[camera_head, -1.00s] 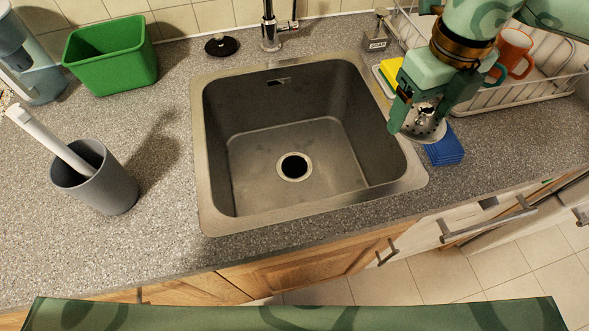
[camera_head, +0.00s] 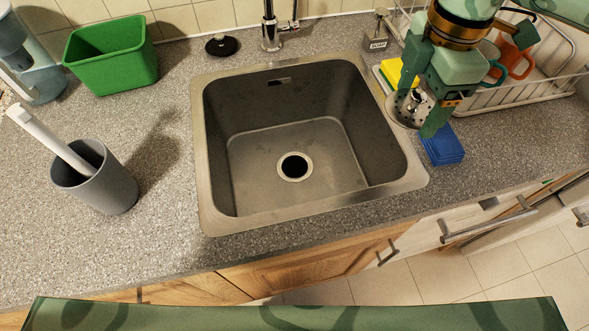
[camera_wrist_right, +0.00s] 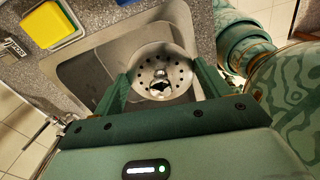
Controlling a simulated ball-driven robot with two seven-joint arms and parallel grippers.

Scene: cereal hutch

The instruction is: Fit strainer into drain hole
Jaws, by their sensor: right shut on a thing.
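The metal strainer (camera_head: 408,106), a round perforated cup with a small central knob, is held at the right rim of the sink. My right gripper (camera_head: 417,100) is shut on the strainer; the right wrist view shows the strainer (camera_wrist_right: 175,72) between the two green fingers (camera_wrist_right: 162,86). The steel sink (camera_head: 204,170) is empty. Its round drain hole (camera_head: 294,167) is dark and open in the basin floor, left of and below the strainer. The drain hole is hidden in the right wrist view. My left gripper is not in view.
A blue sponge stack (camera_head: 444,147) and a yellow sponge (camera_head: 391,71) lie right of the sink. A dish rack (camera_head: 530,95) with mugs stands behind my right gripper. The faucet (camera_head: 270,28) rises at the sink's back. A green bin (camera_head: 110,58) and grey cup (camera_head: 107,187) stand left.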

